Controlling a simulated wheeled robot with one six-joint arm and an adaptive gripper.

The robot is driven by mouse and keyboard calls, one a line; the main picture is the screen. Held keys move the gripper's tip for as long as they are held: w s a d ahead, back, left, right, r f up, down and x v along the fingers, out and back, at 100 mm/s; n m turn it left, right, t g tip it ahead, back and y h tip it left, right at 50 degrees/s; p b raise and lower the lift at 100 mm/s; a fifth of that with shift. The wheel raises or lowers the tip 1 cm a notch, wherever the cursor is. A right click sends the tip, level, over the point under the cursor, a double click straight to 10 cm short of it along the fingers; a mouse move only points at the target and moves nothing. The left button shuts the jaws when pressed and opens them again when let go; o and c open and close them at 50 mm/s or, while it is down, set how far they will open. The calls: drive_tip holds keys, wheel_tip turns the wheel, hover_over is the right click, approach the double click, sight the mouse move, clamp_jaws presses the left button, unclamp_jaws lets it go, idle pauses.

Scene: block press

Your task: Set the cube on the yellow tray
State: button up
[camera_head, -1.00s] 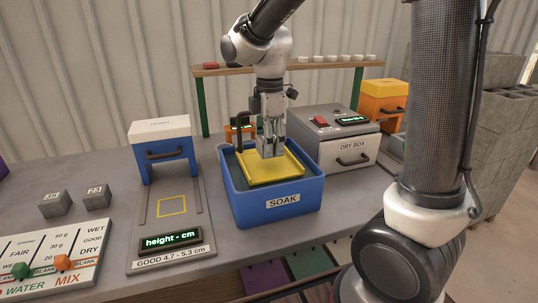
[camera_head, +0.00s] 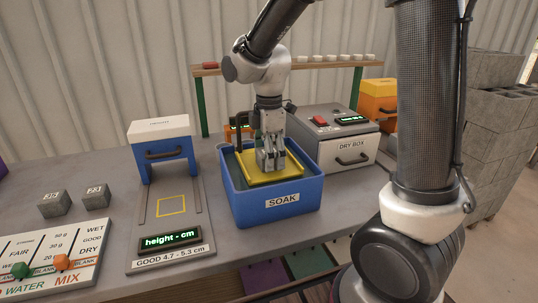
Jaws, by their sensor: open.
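The yellow tray (camera_head: 248,177) sits inside the blue tub marked SOAK (camera_head: 240,205). My gripper (camera_head: 270,167) points down over the middle of the tray, with its fingertips low, close to the tray's surface. Its jaws are open. A grey shape shows at the fingers, but I cannot tell whether it is a cube or only finger parts. Two grey cubes with white labels, one at the left (camera_head: 54,204) and one beside it (camera_head: 95,198), stand on the table at the left, well away from my gripper.
The height gauge (camera_head: 150,215) with its blue-and-white press head (camera_head: 163,150) stands left of the tub. The dry box (camera_head: 340,155) stands close at the right. A shelf (camera_head: 310,66) runs behind. A mix board (camera_head: 45,262) lies front left.

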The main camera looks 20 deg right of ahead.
wheel_tip(320, 180, up, 11)
drive_tip(key=s+d+m+t, duration=0.4)
drive_tip(key=s+d+m, duration=1.1)
drive_tip(key=s+m, duration=0.3)
drive_tip(key=shift+s+r, duration=0.25)
drive_tip(key=shift+s, duration=0.25)
